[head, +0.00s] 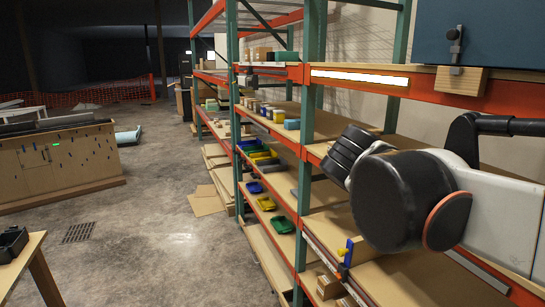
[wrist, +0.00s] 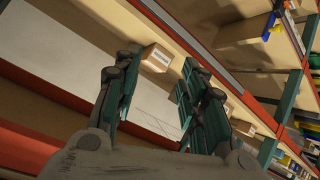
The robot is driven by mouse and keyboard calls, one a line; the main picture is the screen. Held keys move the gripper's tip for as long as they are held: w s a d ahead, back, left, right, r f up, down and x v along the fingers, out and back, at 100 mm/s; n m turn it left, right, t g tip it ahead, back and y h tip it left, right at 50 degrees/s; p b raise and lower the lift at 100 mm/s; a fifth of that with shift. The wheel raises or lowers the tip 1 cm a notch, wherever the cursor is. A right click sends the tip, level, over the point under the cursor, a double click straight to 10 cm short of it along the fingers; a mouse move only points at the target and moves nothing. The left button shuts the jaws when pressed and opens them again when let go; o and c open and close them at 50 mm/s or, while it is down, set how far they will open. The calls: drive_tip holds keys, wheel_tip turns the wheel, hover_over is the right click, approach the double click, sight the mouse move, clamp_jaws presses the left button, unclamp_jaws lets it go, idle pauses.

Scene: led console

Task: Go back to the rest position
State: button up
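My arm (head: 400,200) reaches in from the right in the head view, in front of the orange and green shelf rack. My gripper is not clearly visible in the head view. In the wrist view my gripper (wrist: 160,65) is open, its two green-padded fingers apart. Nothing is held between them. A small cardboard box (wrist: 157,58) with a label shows beyond the gap, on a shelf behind the fingers. I cannot tell how far it is from the fingertips.
The rack (head: 302,150) holds blue, yellow and green bins on its lower shelves. A blue case (head: 480,35) sits on the upper right shelf. A wooden console (head: 60,165) with a green light stands at left. A table corner (head: 22,255) is at lower left. The concrete floor (head: 165,220) between is clear.

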drive_tip(key=s+a+f+n+y+b, duration=0.2)
drive_tip(key=f+b, duration=0.4)
drive_tip(key=f, duration=0.6)
drive_tip(key=s+a+f+n+t+y+b, duration=0.1)
drive_tip(key=s+a+f+n+y+b, duration=0.2)
drive_tip(key=f, duration=1)
drive_tip(key=s+a+f+n+t+y+b, duration=0.1)
drive_tip(key=s+a+f+n+y+b, duration=0.2)
drive_tip(key=f+b, duration=0.7)
wheel_tip(320, 180, down, 3)
drive_tip(key=shift+s+a+f+y, duration=0.1)
drive_tip(key=shift+s+a+y, duration=0.7)
drive_tip(key=shift+s, duration=0.2)
